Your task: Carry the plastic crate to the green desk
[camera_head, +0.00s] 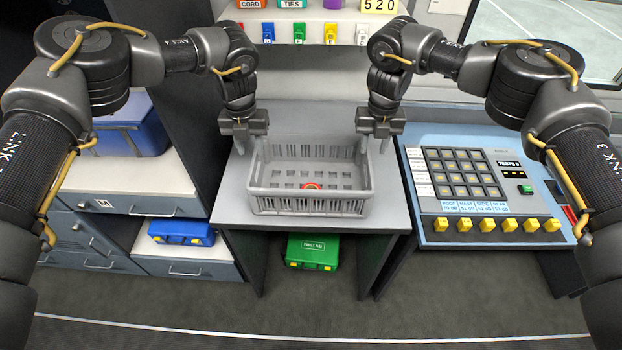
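The grey plastic crate (309,205) stands upright on a light grey desk (232,205) in the middle of the head view. A small red and orange round thing (312,186) shows inside it. My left gripper (249,146) is at the crate's far left corner, pointing down, with its fingers apart near the rim. My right gripper (375,147) is at the far right corner, also pointing down, with its fingers apart near the rim. I cannot tell whether either touches the crate. No green desk shows in this view.
A blue console (440,232) with yellow switches stands close on the right. A blue box (130,130) sits on the left cabinet, and a blue case (181,232) lies below. A green first aid case (312,251) is under the desk. Coloured tags hang behind. The floor in front is clear.

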